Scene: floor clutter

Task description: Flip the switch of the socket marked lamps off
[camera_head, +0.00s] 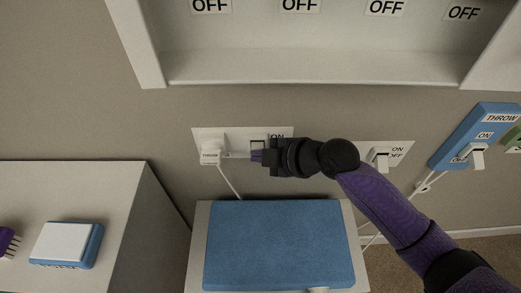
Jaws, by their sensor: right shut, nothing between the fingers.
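A white wall socket plate (232,134) is at the centre, with a white plug (210,147) in its left side and an ON label at its right. My right gripper (257,156) is shut and empty in front of this plate, its fingertips pointing left and close to the plate's middle; contact cannot be told. The gripper hides part of the plate. A second white plate (402,147) to the right has a white switch (380,158) and ON and OFF labels; my arm covers its left part. I can read no lamps marking.
A blue panel (487,118) marked THROW with a switch, and a green one (513,141), are at the right. A blue-topped box (280,240) stands below the socket. A white cabinet (110,190) is at left. A recessed white panel (300,68) with OFF labels is above.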

